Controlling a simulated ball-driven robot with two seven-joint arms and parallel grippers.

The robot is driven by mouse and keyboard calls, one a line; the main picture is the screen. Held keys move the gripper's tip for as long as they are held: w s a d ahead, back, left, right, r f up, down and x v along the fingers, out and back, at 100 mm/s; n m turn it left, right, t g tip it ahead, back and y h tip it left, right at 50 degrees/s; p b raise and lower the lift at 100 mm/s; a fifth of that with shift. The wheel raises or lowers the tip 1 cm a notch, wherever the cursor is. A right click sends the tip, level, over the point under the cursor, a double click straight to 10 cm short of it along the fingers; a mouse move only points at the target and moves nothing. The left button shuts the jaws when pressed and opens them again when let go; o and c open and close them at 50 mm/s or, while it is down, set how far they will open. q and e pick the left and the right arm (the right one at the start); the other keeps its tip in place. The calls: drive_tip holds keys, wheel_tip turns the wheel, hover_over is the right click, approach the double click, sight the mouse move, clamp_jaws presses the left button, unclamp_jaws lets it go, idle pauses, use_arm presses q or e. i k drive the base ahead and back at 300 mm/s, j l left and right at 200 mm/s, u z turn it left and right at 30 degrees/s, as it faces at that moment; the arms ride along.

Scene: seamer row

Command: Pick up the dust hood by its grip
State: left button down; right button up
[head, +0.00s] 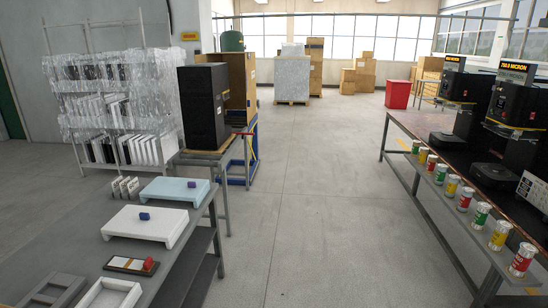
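Two low covers stand on the grey bench at the left. The nearer one is a white cover (130,228) with a small blue-purple block (145,216) on top. The farther one is a pale blue cover (168,190) with a similar small block (192,184) on top. Either could be the dust hood with its grip; I cannot tell which. Both sit flat and apart from each other. Neither of my grippers shows in the head view.
The grey bench (75,240) also holds a dark board with a red block (148,264), a grey frame (52,288) and a white piece (110,294). A black cabinet (204,105) stands behind. Several cans line the right table (425,190). The aisle floor is clear.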

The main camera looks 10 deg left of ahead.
sight(194, 191)
drive_tip(key=i+u, duration=0.15)
drive_tip(key=i, duration=0.8)
drive_tip(key=i+l+u, duration=0.15)
drive_tip(key=i, duration=0.8)
